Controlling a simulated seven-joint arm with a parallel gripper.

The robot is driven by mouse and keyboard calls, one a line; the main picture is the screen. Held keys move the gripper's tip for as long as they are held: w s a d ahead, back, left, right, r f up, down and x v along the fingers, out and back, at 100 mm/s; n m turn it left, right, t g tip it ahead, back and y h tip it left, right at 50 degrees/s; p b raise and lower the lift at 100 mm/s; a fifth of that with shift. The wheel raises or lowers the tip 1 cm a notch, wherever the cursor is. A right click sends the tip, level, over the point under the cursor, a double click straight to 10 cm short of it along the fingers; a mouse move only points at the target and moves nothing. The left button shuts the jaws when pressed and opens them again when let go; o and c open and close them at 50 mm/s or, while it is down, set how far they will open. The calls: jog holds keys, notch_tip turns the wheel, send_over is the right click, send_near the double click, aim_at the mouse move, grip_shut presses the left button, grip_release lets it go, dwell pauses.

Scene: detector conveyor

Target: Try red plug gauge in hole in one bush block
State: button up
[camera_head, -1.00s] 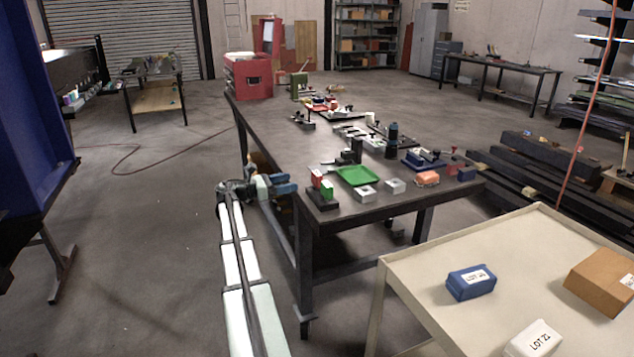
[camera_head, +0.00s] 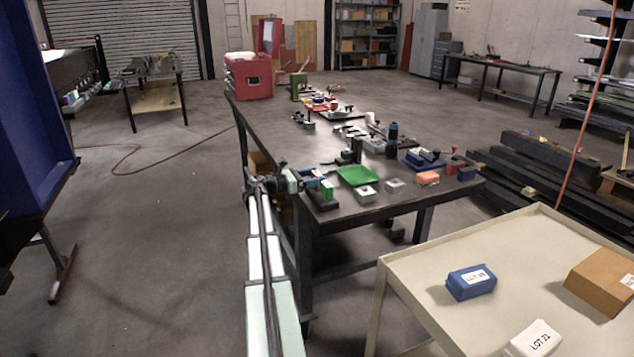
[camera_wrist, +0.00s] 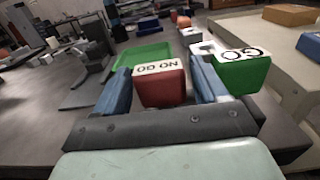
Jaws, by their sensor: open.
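The red plug gauge (camera_wrist: 162,88), labelled NO GO on top, sits between the two blue fingers of my gripper (camera_wrist: 163,84) in the wrist view. The fingers are open on either side of it. The green GO gauge (camera_wrist: 241,72) is just right of the right finger; it also shows in the head view (camera_head: 327,191). In the head view my gripper (camera_head: 309,179) is at the near left corner of the bench and hides most of the red gauge. Two pale bush blocks, one with a visible hole (camera_head: 366,191) and one farther right (camera_head: 396,185), stand on the bench, apart from my gripper.
A green tray (camera_head: 358,175) lies behind the gauges, with a dark upright fixture (camera_head: 352,151) beyond it. An orange block (camera_head: 428,178) and blue parts stand to the right. A cream cart (camera_head: 425,270) with boxes is near the bench's front.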

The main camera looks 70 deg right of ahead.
aim_at(321, 174)
jog(key=x, duration=0.3)
jog(key=shift+d, duration=0.15)
jog(key=shift+c, duration=0.2)
jog(key=c, duration=0.7)
